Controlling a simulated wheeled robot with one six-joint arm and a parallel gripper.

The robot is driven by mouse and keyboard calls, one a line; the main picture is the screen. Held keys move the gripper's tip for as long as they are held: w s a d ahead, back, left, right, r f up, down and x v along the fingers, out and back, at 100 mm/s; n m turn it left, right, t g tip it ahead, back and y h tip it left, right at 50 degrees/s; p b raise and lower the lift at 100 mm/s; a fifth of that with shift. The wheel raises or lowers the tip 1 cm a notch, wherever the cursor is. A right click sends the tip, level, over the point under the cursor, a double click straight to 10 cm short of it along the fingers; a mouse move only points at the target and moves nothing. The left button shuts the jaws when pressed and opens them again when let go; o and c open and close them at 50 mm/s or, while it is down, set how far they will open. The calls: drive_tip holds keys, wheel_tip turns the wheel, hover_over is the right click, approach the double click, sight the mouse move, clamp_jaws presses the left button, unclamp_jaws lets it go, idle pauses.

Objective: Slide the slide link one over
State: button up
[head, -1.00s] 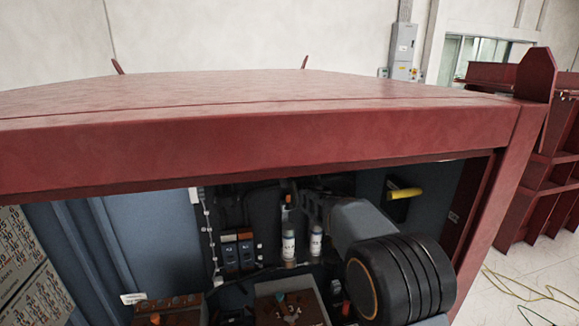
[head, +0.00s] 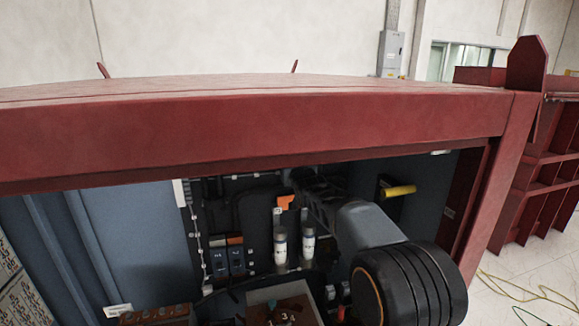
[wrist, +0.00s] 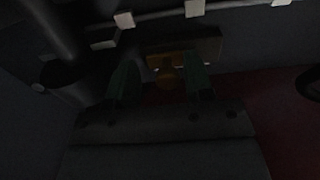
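No part is clearly marked as the slide link. An orange piece (head: 285,201) sits high in the cabinet, above two white cylinders with blue labels (head: 280,247). My arm reaches in from the right, and its dark gripper end is close to the orange piece. In the dark wrist view, the two green fingers of my gripper (wrist: 161,84) are apart. An orange-brown piece (wrist: 167,76) shows between them, with gaps on both sides. I cannot tell whether it is the same orange piece or how far ahead of the fingertips it is.
The red frame beam (head: 260,130) runs across above the cabinet opening, with a red post (head: 505,180) at the right. Blue switches (head: 228,262) are left of the cylinders. A yellow handle (head: 398,191) is behind my arm. A brown box (head: 285,305) is below.

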drive_tip(key=shift+a, duration=0.15)
drive_tip(key=shift+s, duration=0.25)
drive_tip(key=s+d+b, duration=0.2)
drive_tip(key=s+b, duration=0.3)
drive_tip(key=s, duration=0.8)
drive_tip(key=shift+d, duration=0.35)
drive_tip(key=s+d+f+g+h, duration=0.1)
drive_tip(key=s+d+f+g, duration=0.15)
drive_tip(key=f, duration=0.45)
drive_tip(key=s+d+f+g+h, duration=0.1)
drive_tip(key=s+f+g+h, duration=0.1)
drive_tip(key=s+f+g, duration=0.35)
drive_tip(key=s+d+f+g, duration=0.1)
drive_tip(key=s+f, duration=0.2)
drive_tip(key=s, duration=0.3)
drive_tip(key=s+d+f+m+g, duration=0.1)
drive_tip(key=s+d+f+g, duration=0.1)
drive_tip(key=s+f, duration=0.2)
drive_tip(key=s+d+f+m+g, duration=0.1)
drive_tip(key=s+d+f+g, duration=0.1)
drive_tip(key=s, duration=0.7)
drive_tip(key=shift+s+f, duration=0.2)
drive_tip(key=shift+f, duration=0.55)
